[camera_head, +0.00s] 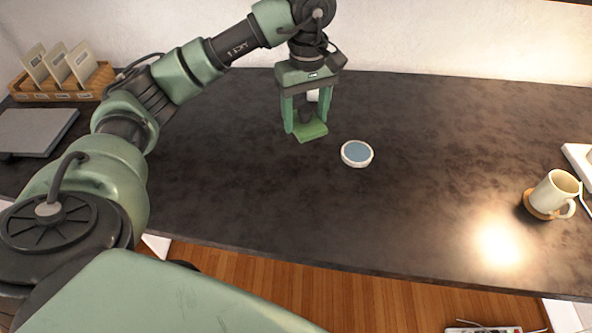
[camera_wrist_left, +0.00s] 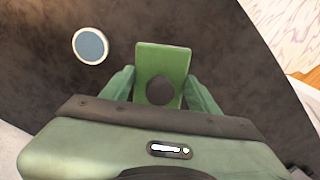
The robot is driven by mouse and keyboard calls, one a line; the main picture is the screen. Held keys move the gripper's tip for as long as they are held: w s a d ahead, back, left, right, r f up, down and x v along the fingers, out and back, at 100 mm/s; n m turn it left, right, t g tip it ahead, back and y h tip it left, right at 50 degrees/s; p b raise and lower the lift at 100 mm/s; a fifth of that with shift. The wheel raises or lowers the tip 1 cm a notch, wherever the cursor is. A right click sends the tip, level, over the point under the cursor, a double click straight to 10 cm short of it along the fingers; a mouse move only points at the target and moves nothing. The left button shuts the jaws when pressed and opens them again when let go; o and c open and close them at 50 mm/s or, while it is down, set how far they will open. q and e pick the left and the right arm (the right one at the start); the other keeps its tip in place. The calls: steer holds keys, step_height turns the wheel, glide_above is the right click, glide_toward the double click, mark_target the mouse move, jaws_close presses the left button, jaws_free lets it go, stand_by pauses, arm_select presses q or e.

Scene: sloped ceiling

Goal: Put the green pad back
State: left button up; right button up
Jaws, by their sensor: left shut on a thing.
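The green pad (camera_head: 312,132) is a flat green piece at the tips of my left gripper (camera_head: 304,123). A dark round part shows at its middle, between the fingers. In the left wrist view the green pad (camera_wrist_left: 163,60) shows beyond the gripper (camera_wrist_left: 160,88), with one finger on each side of the dark part. My left gripper is shut on it. I cannot tell whether the pad touches the dark counter (camera_head: 240,190) or is just above it. My right gripper is not in view.
A white-rimmed round disc with a blue-grey top (camera_head: 357,153) lies right of the pad; a small white object (camera_head: 313,96) is partly hidden behind the gripper. A mug (camera_head: 555,192) stands far right. A wooden card rack (camera_head: 62,96) and grey slab (camera_head: 35,131) are left.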

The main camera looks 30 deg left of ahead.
arm_select(q)
steer(key=w+a+n, duration=0.1)
steer(key=a+n, duration=0.1)
steer(key=a, duration=0.1)
steer(key=shift+w+r+n, duration=0.15)
steer(key=shift+w+n, duration=0.25)
glide_above(297, 171)
step_height(297, 171, down, 7)
step_height(297, 171, down, 7)
steer(key=shift+s+f+p, duration=0.1)
steer(key=shift+p, duration=0.45)
steer(key=shift+d+f, duration=0.1)
steer(key=shift+f, duration=0.45)
step_height(297, 171, down, 3)
steer(key=shift+f+p, duration=0.1)
steer(key=shift+p, duration=0.25)
steer(key=shift+f, duration=0.45)
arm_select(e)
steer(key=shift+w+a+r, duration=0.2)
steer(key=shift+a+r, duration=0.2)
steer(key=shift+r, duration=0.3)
